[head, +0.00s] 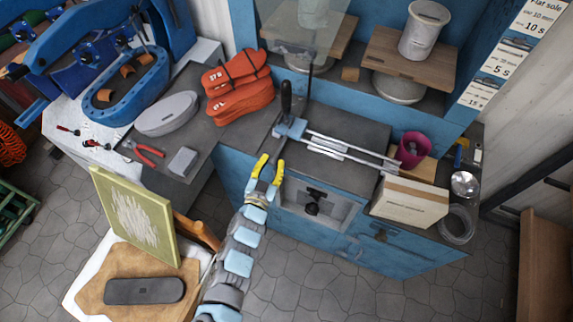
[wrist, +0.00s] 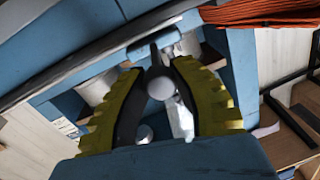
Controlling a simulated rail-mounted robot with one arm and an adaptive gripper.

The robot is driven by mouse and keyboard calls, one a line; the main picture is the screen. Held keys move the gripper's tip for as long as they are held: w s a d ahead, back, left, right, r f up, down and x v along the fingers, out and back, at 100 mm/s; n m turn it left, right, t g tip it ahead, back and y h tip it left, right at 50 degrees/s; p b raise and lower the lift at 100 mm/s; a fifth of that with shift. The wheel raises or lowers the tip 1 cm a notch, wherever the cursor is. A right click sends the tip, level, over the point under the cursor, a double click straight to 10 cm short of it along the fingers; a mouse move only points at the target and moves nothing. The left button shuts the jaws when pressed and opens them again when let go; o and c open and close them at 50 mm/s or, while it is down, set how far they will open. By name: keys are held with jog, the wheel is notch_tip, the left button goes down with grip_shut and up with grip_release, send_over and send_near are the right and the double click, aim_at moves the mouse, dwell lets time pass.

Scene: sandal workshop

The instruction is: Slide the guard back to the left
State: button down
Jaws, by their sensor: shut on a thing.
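The guard (head: 303,28) appears to be the clear panel at the top of the head view, in front of the left heating station. A thin dark post runs down from it towards a blue block (head: 291,128) with a black upright handle (head: 286,97). The block sits at the left end of two metal rods. My gripper (head: 270,163), with yellow fingers, is at the counter's front edge, just below the block. In the wrist view its fingers (wrist: 160,95) close around a grey round knob (wrist: 161,88). How the knob joins the guard is hidden.
Orange sandal soles (head: 238,88) are stacked left of the block. A magenta cup (head: 412,150) and a cream box (head: 409,201) stand at the rods' right end. A yellow-green framed board (head: 132,215) stands left of my arm.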

jog(key=shift+w+a, duration=0.15)
jog(key=shift+a, duration=0.2)
jog(key=c, duration=0.7)
grip_release()
jog(key=shift+w+a, duration=0.15)
jog(key=shift+a, duration=0.1)
jog(key=shift+c, duration=0.2)
jog(key=shift+d, duration=0.1)
jog(key=v, duration=1.2)
